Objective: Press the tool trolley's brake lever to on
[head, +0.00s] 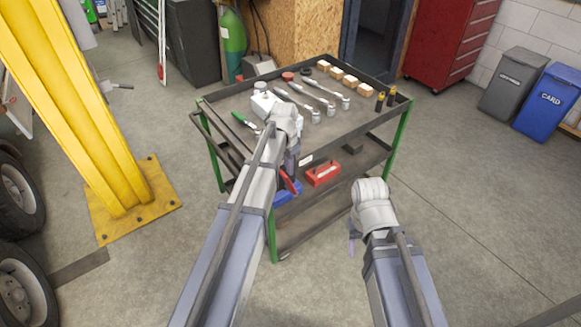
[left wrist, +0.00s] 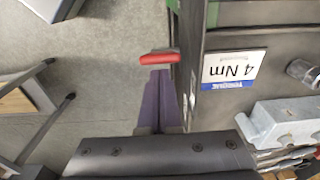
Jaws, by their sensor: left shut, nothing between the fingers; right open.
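The top tray holds sockets, wrenches and wooden blocks (head: 351,81). A red tool box (head: 322,173) sits lower in the trolley. A yellow post (head: 90,120) stands left.

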